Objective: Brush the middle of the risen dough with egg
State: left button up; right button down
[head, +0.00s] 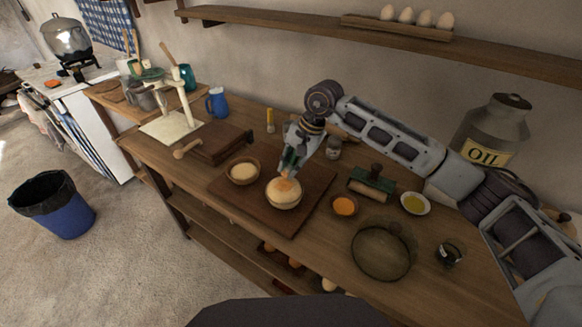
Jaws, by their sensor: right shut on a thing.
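The pale round dough (281,198) sits in a bowl on a dark wooden board (299,222). My right gripper (289,170) points down right over the dough and is shut on a slim thing, most likely the brush, which is largely hidden between the fingers. An orange patch shows on top of the dough just below the fingertips; I cannot tell whether it is egg or the brush tip. A small bowl of orange-yellow egg (344,206) stands to the right of the board. My left gripper is out of view.
A bowl with pale contents (242,171) stands left of the dough. A round glass lid (383,250), a dark green block (374,179), an oil dish (415,203) and a small dark glass (449,254) occupy the right. The front edge of the table is mostly clear.

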jog(key=shift+r+p, duration=0.5)
jog(key=shift+r, duration=2)
jog(key=shift+r, duration=1.5)
